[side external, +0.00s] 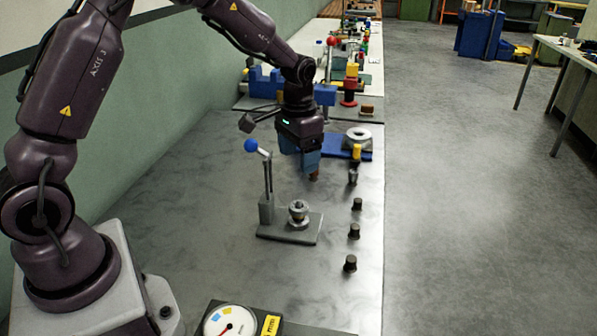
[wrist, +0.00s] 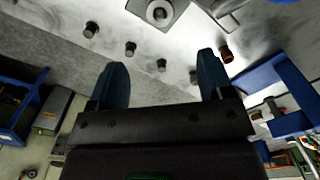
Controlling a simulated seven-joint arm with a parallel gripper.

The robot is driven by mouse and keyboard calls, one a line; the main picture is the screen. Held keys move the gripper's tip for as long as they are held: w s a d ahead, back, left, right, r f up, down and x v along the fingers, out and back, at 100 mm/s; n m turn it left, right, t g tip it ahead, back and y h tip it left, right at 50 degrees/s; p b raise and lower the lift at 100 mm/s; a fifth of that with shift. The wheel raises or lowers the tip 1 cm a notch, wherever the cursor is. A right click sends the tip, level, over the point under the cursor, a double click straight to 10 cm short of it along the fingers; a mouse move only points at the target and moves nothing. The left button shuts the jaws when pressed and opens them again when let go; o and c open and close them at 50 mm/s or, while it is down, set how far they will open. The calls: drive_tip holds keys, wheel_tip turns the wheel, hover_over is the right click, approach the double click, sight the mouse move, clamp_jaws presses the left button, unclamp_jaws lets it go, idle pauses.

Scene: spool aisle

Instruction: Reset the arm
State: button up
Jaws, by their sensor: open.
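My gripper (side external: 308,168) hangs over the grey metal bench, pointing down, to the right of and beyond a lever fixture. In the wrist view its two blue fingers (wrist: 160,76) are spread apart with nothing between them. The fixture has a grey base (side external: 272,231), an upright lever with a blue ball knob (side external: 251,145), and a round metal part (side external: 298,211) on its base. A small copper-brown cylinder (side external: 314,175) shows just below the gripper in the side view; in the wrist view the cylinder (wrist: 227,54) lies outside the right finger.
Several dark pegs (side external: 354,231) stand in a row along the bench's right edge. A blue tray (side external: 338,152) with a grey ring (side external: 357,138) lies beyond the gripper. A dial gauge (side external: 231,322) is at the near end. Open floor lies right of the bench.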

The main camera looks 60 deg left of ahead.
drive_tip(key=shift+r, duration=0.4)
drive_tip(key=s+d+r+t, duration=0.2)
drive_tip(key=s+d+r, duration=0.2)
drive_tip(key=s+r, duration=0.6)
drive_tip(key=s+d+r+t, duration=0.1)
drive_tip(key=s+r, duration=0.2)
drive_tip(key=s, duration=0.3)
drive_tip(key=s+d+r+t, duration=0.2)
drive_tip(key=s+r, duration=0.1)
drive_tip(key=s, duration=0.3)
drive_tip(key=shift+s+r+t, duration=0.15)
drive_tip(key=shift+s+t, duration=0.15)
drive_tip(key=shift+s, duration=0.1)
drive_tip(key=shift+c, duration=0.2)
